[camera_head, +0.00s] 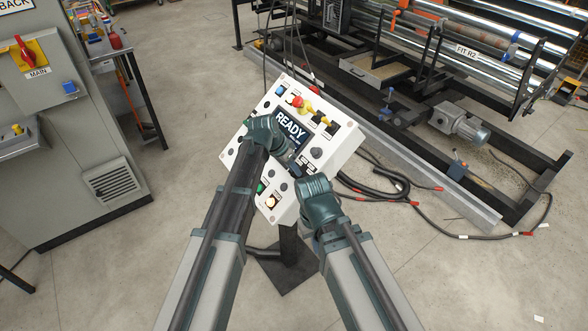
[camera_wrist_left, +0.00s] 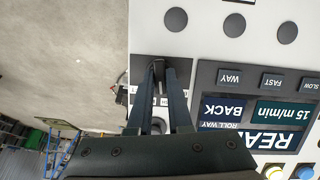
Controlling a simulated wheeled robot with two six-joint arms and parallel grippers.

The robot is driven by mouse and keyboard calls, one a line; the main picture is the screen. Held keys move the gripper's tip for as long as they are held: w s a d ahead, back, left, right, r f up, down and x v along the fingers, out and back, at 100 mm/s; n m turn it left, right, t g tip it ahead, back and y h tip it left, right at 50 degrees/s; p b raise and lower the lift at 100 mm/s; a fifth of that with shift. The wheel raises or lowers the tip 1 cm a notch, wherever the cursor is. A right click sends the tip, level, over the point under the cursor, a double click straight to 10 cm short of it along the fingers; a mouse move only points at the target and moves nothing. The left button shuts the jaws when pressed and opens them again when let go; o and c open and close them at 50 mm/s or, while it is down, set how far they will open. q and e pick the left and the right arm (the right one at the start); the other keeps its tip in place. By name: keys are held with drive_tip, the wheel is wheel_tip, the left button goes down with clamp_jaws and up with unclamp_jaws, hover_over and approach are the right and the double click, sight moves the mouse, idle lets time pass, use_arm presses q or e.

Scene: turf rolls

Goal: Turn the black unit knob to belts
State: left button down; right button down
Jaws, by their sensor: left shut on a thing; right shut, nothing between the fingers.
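The white control panel (camera_head: 330,150) stands tilted on a post in the middle of the head view. Its screen (camera_head: 291,127) reads READY, and shows READY partly, upside down, in the left wrist view (camera_wrist_left: 265,120). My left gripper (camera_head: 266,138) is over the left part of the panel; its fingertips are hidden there. In the left wrist view its fingers (camera_wrist_left: 158,75) are shut on a small black knob (camera_wrist_left: 158,67) on a dark plate beside the screen. The plate's labels are mostly covered. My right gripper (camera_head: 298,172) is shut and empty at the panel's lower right.
Round dark buttons (camera_wrist_left: 234,25) line the panel near the knob. A lit button (camera_head: 271,202) and a green one (camera_head: 261,188) are low on the panel; red and yellow controls (camera_head: 301,104) are at its top. A grey cabinet (camera_head: 75,130) stands left, a roller machine (camera_head: 450,70) behind.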

use_arm(q)
drive_tip(key=n+g+h, duration=0.1)
drive_tip(key=n, duration=0.3)
drive_tip(key=shift+a+f+b, duration=0.1)
drive_tip(key=shift+f+b, duration=0.05)
drive_tip(key=shift+b, duration=0.15)
drive_tip(key=n+h+b, duration=0.1)
drive_tip(key=n, duration=0.4)
drive_tip(key=shift+a, duration=0.1)
drive_tip(key=shift+n, duration=0.3)
drive_tip(key=c, duration=0.8)
unclamp_jaws()
drive_tip(key=shift+w, duration=0.1)
drive_tip(key=shift+c, duration=0.2)
drive_tip(key=p+v, duration=1.1)
drive_tip(key=v, duration=0.2)
drive_tip(key=shift+a+r, duration=0.25)
drive_tip(key=shift+a, duration=0.1)
